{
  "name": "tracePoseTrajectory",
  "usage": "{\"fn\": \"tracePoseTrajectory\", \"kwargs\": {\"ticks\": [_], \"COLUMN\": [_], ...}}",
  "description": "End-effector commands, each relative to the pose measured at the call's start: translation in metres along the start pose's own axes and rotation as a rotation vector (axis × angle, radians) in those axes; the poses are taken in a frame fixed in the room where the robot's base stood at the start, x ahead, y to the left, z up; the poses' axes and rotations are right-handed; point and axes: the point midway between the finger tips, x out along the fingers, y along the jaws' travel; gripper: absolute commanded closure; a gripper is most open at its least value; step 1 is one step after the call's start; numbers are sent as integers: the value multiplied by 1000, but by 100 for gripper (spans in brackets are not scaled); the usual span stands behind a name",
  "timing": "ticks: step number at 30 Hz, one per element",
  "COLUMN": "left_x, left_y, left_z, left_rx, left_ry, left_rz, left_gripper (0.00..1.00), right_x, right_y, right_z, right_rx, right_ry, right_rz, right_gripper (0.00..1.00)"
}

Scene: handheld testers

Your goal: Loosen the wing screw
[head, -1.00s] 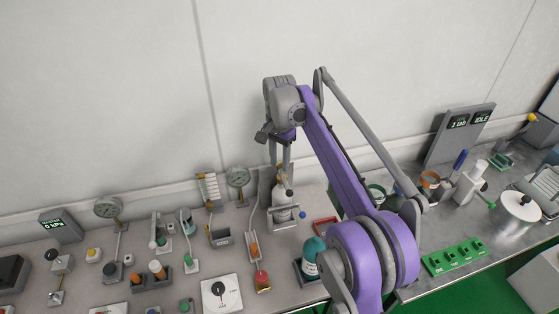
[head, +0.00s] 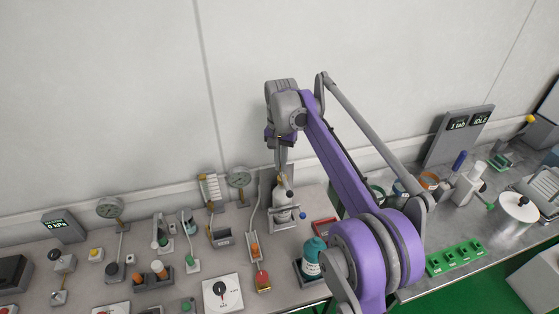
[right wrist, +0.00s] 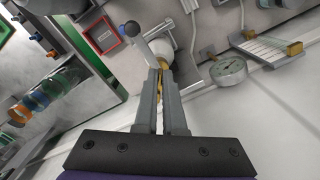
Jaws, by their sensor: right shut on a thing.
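My right gripper (head: 283,170) points down at the top of a small white and grey fixture (head: 283,197) that stands on the bench against a grey back plate. In the right wrist view the two fingers of the gripper (right wrist: 163,75) are close together on a small brass-yellow piece, the wing screw (right wrist: 163,64), at the end of the white fixture body (right wrist: 161,47). The fingers hide most of the screw, so its turn angle cannot be read. My left gripper is not in view.
A dial gauge (head: 238,177) stands just left of the fixture. A teal bottle (head: 312,253) and a red tray (head: 325,228) are to its right. Several testers and knobs crowd the bench to the left. The wall behind is bare.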

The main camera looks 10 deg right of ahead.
Motion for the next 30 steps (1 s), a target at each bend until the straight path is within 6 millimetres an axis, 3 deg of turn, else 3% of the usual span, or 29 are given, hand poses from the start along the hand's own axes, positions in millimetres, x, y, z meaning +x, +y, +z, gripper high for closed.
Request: {"fn": "tracePoseTrajectory", "kwargs": {"ticks": [13,15,20,30], "left_x": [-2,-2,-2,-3], "left_y": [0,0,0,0], "left_z": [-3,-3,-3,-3], "left_rx": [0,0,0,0], "left_ry": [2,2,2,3], "left_rz": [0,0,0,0], "left_gripper": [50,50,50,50], "right_x": [1,1,1,-3], "right_y": [2,2,2,1], "right_z": [-5,-5,-4,-2], "right_rx": [-91,-91,-91,-92], "right_ry": [12,12,9,6], "right_rz": [0,0,0,-1], "right_gripper": [100,82,56,56]}}
